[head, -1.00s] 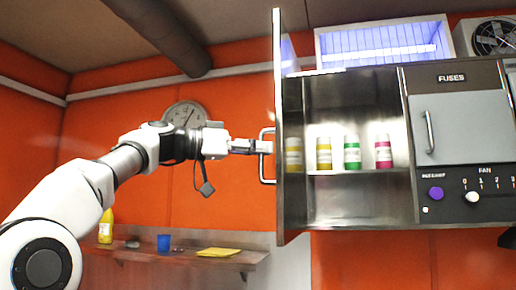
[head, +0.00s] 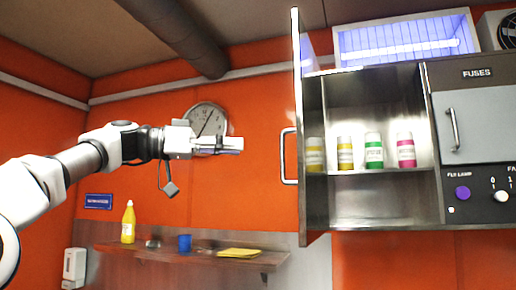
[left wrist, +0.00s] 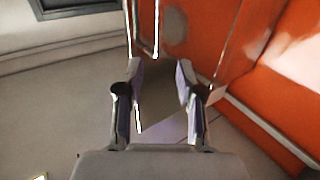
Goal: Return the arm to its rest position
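My left arm comes in from the left in the head view. Its gripper (head: 236,145) is empty and stands left of the steel cabinet door's handle (head: 286,156), with a clear gap between them. In the left wrist view, the two fingers of the left gripper (left wrist: 155,88) are spread apart with nothing between them. A handle-like metal bar (left wrist: 157,30) shows beyond them there. The cabinet door (head: 313,130) stands open, seen nearly edge-on. My right gripper is not in view.
Several small bottles, one of them green (head: 373,152), stand on the shelf inside the cabinet. A fuse panel (head: 480,125) with knobs adjoins it at right. Below is a wooden wall shelf (head: 190,258) with a yellow bottle (head: 128,222) and blue cup (head: 184,243).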

